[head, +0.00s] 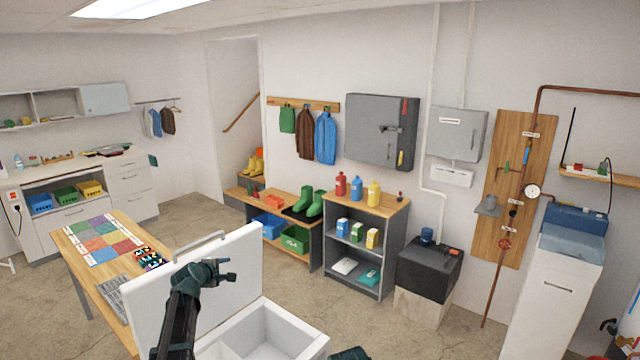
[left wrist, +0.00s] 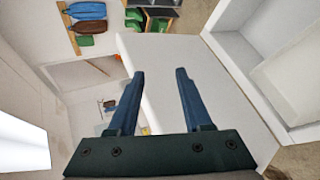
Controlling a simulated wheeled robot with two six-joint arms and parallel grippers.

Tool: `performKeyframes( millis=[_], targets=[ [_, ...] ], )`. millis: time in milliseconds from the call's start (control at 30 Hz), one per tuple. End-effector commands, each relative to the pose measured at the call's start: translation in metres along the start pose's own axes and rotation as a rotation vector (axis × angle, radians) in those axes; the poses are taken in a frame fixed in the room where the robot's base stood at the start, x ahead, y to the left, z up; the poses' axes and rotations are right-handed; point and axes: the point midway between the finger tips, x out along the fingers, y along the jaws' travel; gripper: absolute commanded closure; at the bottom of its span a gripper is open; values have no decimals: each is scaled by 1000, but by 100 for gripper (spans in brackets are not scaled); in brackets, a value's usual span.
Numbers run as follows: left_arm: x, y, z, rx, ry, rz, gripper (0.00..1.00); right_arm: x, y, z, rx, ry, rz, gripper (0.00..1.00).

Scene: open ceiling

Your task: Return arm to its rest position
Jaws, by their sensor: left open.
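My left arm reaches up from the bottom of the head view. My left gripper (head: 228,274) is in front of the raised white lid (head: 140,306) of a white chest. In the left wrist view the two fingers of this gripper (left wrist: 160,74) are spread apart with nothing between them. The white lid (left wrist: 160,110) lies behind them; whether they touch it I cannot tell. My right gripper is not to be seen; a dark part at the bottom edge of the head view is too cut off to identify.
The open white chest (head: 265,335) stands right of my left arm. A wooden table (head: 65,245) with a coloured grid mat is at the left. A grey shelf (head: 385,207) with bottles and a bench with green boots stand behind. Bare floor lies between.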

Motion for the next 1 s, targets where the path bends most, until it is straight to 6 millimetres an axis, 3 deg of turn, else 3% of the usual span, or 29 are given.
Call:
performKeyframes(
  millis=[33, 200, 367, 500, 600, 733, 900, 1000],
  targets=[
    [-4, -29, 36, 90, -43, -53, 50, 10, -1, -1, -1, 0, 0, 17],
    [-23, -108, 131, 422, -189, -238, 50, 27, -2, -2, -3, 0, 1, 17],
    [-62, -192, 204, 760, -345, -410, 50, 44, -4, -3, -5, 0, 1, 17],
    [-111, -268, 251, 1071, -500, -565, 50, 61, -6, -4, -7, 0, 2, 17],
    [-152, -318, 270, 1283, -612, -673, 50, 72, -6, -4, -9, 0, 2, 17],
    [-199, -365, 280, 1510, -740, -793, 50, 83, -8, -5, -11, 0, 2, 17],
    [-237, -396, 279, 1682, -846, -896, 50, 91, -8, -5, -12, 0, 3, 17],
    [-246, -401, 278, 1722, -872, -922, 50, 92, -8, -5, -12, 0, 3, 17]
  ],
)
